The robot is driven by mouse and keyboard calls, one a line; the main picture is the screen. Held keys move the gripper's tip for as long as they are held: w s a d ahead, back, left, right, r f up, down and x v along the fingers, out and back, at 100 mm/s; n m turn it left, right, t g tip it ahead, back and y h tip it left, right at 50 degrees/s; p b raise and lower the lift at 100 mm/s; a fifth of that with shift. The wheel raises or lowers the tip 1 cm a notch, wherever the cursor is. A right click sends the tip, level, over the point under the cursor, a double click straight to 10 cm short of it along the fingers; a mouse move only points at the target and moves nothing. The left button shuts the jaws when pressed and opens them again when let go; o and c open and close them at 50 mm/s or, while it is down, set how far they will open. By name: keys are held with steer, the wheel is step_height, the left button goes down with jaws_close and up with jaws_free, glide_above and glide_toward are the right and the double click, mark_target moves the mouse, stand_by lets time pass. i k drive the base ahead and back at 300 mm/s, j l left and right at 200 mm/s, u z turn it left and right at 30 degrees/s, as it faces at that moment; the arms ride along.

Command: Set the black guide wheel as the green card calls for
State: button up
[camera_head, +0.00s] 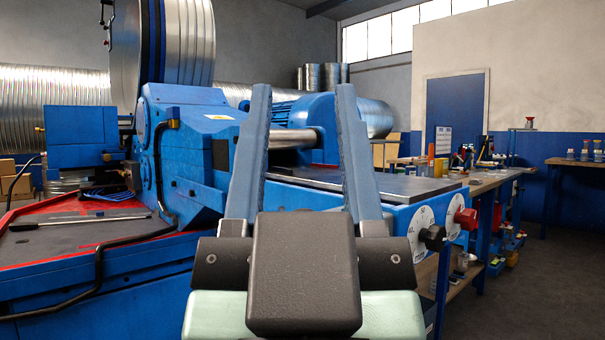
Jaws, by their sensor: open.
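The black guide wheel (433,238) is a small knob on the front of the blue machine, right of my gripper. A white dial (420,230) with dark marks sits behind it; the marks are too small to read. My gripper (304,90) points up and ahead in the middle of the view. Its two long grey-blue fingers are wide apart with nothing held between them. It is apart from the black wheel. I cannot make out a green card.
A red wheel (466,219) with its own white dial (453,212) sits just right of the black one. The blue machine (190,150) fills the left and middle. A workbench (490,178) with tools stands behind right. Floor (545,285) at the right is clear.

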mark_target(435, 237)
steer(key=i+l+u, duration=0.1)
steer(key=l+u, duration=0.15)
steer(key=l, duration=0.4)
steer(key=l+u, duration=0.2)
steer(key=l, duration=0.4)
steer(key=i, duration=0.05)
